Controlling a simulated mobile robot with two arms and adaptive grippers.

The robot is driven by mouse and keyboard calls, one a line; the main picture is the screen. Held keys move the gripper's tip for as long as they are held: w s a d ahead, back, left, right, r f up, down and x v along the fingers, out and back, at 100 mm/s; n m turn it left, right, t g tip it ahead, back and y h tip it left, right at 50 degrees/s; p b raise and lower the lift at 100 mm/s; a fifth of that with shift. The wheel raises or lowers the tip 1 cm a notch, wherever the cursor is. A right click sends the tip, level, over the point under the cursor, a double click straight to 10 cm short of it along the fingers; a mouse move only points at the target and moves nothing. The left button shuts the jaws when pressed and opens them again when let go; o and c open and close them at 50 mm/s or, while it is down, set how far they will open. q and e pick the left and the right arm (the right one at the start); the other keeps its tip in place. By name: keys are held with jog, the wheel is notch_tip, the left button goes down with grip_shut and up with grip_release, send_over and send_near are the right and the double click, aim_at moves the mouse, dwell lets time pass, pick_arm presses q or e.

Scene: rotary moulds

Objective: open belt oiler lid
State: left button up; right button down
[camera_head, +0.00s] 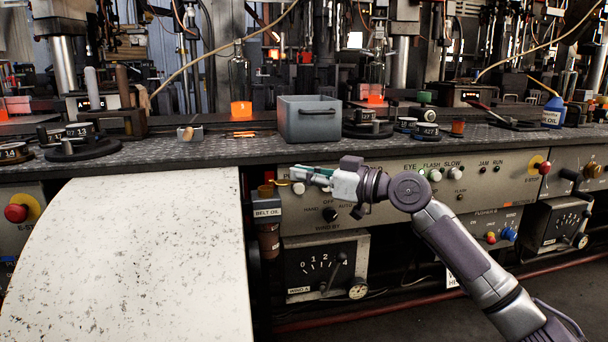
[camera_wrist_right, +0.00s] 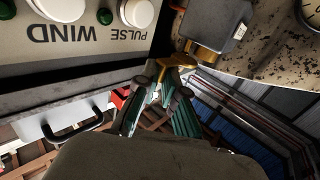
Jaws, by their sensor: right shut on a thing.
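The belt oiler (camera_head: 267,212) is a dark unit labelled "BELT OIL" on the front of the bench, with an amber cup below it. Its brass-coloured lid (camera_head: 265,190) is at the top. In the right wrist view the oiler's grey body (camera_wrist_right: 218,25) is at the top, with the brass lid part (camera_wrist_right: 178,62) sticking out toward my fingers. My right gripper (camera_head: 297,180) comes in from the right, level with the lid. Its teal-padded fingers (camera_wrist_right: 157,92) are shut on the edge of the brass lid; the exact contact is small and partly hidden. My left gripper is not seen.
The control panel (camera_head: 400,190) with knobs and buttons is just behind my right arm. A grey bin (camera_head: 309,125) stands on the bench above. A large pale speckled sheet (camera_head: 130,260) hangs left of the oiler. A gauge box (camera_head: 325,268) is below right.

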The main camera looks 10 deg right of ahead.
jog(key=w+n+g+y, duration=0.1)
jog(key=g, duration=0.1)
jog(key=n+g+y, duration=0.1)
jog(key=n+g, duration=0.1)
jog(key=shift+w+d+y, duration=0.15)
jog(key=shift+w+y, duration=0.15)
jog(key=shift+w, duration=0.05)
jog(key=c, duration=1.3)
grip_release()
jog(key=shift+d, duration=0.1)
jog(key=v, duration=1.1)
jog(key=shift+s+d, duration=0.25)
jog(key=shift+d, duration=0.1)
jog(key=shift+s+f, duration=0.1)
